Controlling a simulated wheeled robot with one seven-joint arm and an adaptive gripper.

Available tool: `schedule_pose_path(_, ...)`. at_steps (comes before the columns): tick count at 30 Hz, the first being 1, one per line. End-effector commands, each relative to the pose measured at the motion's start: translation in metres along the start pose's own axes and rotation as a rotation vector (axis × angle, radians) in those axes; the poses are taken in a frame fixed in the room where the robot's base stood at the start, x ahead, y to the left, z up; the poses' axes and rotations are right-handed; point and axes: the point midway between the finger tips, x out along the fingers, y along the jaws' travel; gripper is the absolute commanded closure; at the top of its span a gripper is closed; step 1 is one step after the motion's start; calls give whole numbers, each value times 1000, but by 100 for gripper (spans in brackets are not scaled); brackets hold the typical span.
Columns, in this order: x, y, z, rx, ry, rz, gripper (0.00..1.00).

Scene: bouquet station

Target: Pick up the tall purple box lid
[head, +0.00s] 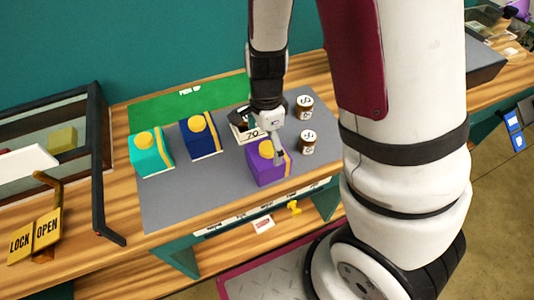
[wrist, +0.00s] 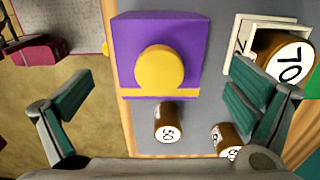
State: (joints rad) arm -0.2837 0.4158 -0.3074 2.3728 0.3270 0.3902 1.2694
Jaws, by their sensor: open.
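The purple box (head: 268,172) stands near the front edge of the grey mat. Its purple lid (wrist: 128,40) has a round yellow knob (wrist: 159,68) and a yellow stripe. My gripper (head: 264,142) is over the box in the head view and partly covers it. In the wrist view my gripper (wrist: 162,78) is open, its green-padded fingers spread wide to the left and right of the lid. The fingers show no contact with lid or knob, and nothing is held. The seam between lid and box is not clear.
A teal box (head: 150,158) and a dark blue box (head: 200,139) with yellow knobs stand left on the mat (head: 185,200). Brown numbered jars (head: 308,141) stand right of the purple box. A jar marked 70 (wrist: 285,58) is in a white holder. A black-framed case (head: 97,150) stands far left.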

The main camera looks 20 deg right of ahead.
Motion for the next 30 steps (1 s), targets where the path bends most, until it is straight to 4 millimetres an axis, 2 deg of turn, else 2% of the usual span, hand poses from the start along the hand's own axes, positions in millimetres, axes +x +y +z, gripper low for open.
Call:
schedule_pose_path(4,10,1,-1,0,0,2,0)
schedule_pose_path(13,46,1,-4,0,0,2,0)
schedule_pose_path(23,53,0,-3,-1,0,-1,0)
schedule_pose_path(24,53,0,-3,-1,0,-1,2)
schedule_pose_path(30,53,0,-3,-1,0,-1,46)
